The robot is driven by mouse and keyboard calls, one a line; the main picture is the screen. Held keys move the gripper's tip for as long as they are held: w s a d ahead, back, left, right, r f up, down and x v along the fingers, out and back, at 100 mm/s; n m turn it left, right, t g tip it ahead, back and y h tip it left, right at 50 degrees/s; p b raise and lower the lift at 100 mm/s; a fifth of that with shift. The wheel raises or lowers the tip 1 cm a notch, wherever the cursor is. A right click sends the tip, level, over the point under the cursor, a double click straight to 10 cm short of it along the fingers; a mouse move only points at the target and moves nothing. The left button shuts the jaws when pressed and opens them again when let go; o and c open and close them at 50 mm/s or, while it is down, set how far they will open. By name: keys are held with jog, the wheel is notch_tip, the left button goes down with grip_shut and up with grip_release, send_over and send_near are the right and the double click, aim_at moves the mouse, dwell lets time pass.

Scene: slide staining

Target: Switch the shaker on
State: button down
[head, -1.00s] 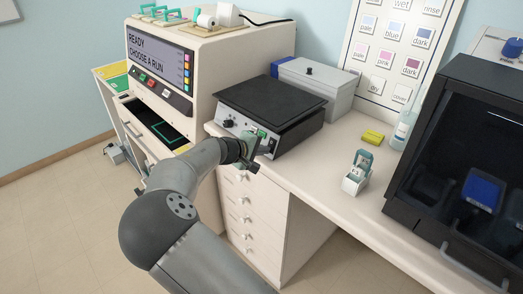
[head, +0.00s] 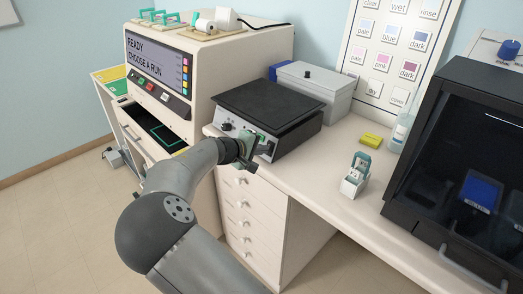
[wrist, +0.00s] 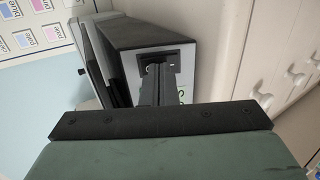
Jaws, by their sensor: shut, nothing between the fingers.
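In the wrist view, the shut, empty fingers (wrist: 157,80) point at a black switch (wrist: 155,57) on the shaker's panel. The fingertips overlap the switch in the picture; I cannot tell whether they touch it. The switch's position is not clear.
A grey box (head: 315,88) stands behind the shaker. A staining machine (head: 185,65) is to the left. A small teal-and-white holder (head: 355,175), a yellow block (head: 370,140) and a dark cabinet (head: 460,150) are to the right. The bench front edge runs below the shaker.

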jog(key=s+f+b+v, duration=0.1)
jog(key=f+v, duration=0.1)
jog(key=v, duration=1.1)
jog(key=shift+s+a+b, duration=0.25)
jog(key=shift+a+b, duration=0.05)
jog(key=shift+a, duration=0.35)
jog(key=shift+d+f, duration=0.15)
jog(key=s+d+f+m+g+y, duration=0.2)
jog(key=s+d+f+g, duration=0.15)
jog(key=d, duration=0.55)
jog(key=s+d+f+m+g+y, duration=0.1)
jog(key=s+d+f+m+g, duration=0.2)
jog(key=d, duration=0.6)
jog(key=s+d+r+m+g+y, duration=0.1)
jog(key=s+d+m+y, duration=0.1)
jog(key=s, duration=1)
jog(key=s+d+r+m+g+y, duration=0.1)
jog(key=s+d+y, duration=0.3)
jog(key=s, duration=0.8)
jog(key=shift+d+r+m, duration=0.4)
jog(key=shift+d+r, duration=0.15)
jog(key=shift+r, duration=0.1)
